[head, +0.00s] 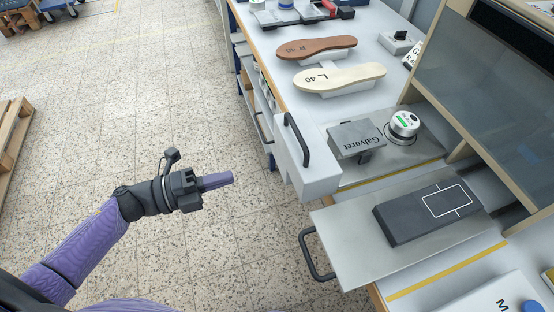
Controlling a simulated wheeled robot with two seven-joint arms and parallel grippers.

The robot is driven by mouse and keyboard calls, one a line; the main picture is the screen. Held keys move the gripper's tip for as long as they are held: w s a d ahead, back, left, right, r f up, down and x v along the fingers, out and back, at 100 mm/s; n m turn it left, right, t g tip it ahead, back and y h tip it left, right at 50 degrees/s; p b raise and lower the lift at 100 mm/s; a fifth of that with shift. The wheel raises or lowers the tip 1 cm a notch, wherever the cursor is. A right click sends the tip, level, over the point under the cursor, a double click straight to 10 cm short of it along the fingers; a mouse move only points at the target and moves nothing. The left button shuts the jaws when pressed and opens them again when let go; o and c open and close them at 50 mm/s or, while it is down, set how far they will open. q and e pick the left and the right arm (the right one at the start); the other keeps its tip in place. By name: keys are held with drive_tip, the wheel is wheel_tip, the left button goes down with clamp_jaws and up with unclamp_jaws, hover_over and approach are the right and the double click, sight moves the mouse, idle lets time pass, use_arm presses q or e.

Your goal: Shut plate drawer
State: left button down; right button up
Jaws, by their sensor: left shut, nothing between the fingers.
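Two pulled-out units with black handles stick out past the table's left edge. One is a drawer with a white front (318,178) and an upright black handle (297,140); behind it lies a grey metal block (356,138) marked "Galvoret". Nearer is a flat metal slide (350,270) with a black handle (310,254), bearing a dark pad (408,222) with a white outline. Which one is the plate drawer I cannot tell for certain. My left gripper (226,179) is shut and empty, over the floor left of both handles and apart from them. My right gripper is out of view.
A round gauge-like device (403,125) stands beside the metal block. The brown sole (316,48) and cream sole (340,77) rest on stands further back. A wooden-framed cabinet with a dark panel (490,75) rises at right. The floor at left is open, with a pallet (14,140) at the edge.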

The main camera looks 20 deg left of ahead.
sight(288, 161)
use_arm(q)
drive_tip(key=x, duration=0.9)
drive_tip(key=shift+w+d, duration=0.2)
drive_tip(key=shift+d, duration=0.05)
drive_tip(key=shift+w+d, duration=0.2)
drive_tip(key=shift+d, duration=0.1)
